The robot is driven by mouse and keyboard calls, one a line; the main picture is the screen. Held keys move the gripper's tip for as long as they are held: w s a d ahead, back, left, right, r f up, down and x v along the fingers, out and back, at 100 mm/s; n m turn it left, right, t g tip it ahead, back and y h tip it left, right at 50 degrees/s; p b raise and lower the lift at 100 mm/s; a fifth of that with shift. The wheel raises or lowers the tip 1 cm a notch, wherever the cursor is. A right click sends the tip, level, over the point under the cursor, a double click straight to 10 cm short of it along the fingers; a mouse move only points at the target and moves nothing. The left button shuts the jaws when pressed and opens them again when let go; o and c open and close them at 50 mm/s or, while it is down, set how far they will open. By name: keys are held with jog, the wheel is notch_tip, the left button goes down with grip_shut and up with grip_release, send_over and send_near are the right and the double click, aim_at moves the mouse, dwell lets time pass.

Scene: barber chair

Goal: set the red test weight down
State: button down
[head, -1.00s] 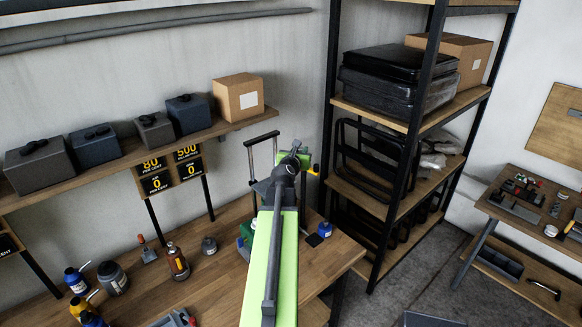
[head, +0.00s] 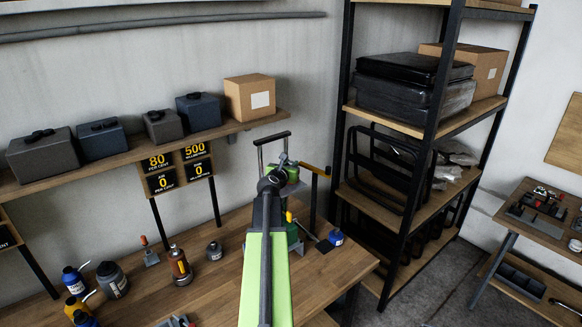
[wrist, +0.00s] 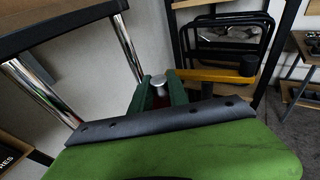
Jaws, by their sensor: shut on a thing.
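The red test weight (wrist: 160,84) shows in the wrist view as a silver knob with a dark red body below it. My gripper (wrist: 161,92) has its two green fingers shut on either side of it. The weight's underside is hidden, so I cannot tell whether it touches anything. In the head view my own arm covers most of the gripper, and I cannot make out the weight there.
A chrome frame (head: 260,160) and a yellow bar (head: 314,171) stand close around my arm's end. A wall shelf (head: 120,160) carries boxes. A black-framed rack (head: 418,180) stands right.

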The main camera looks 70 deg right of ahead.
jog(key=shift+f, duration=0.7)
jog(key=shift+r, duration=0.25)
jog(key=c, duration=1.7)
grip_release()
jog(key=shift+f, duration=0.2)
jog(key=o, duration=0.4)
jog(key=shift+s+a+r, duration=0.1)
jog(key=shift+r, duration=0.05)
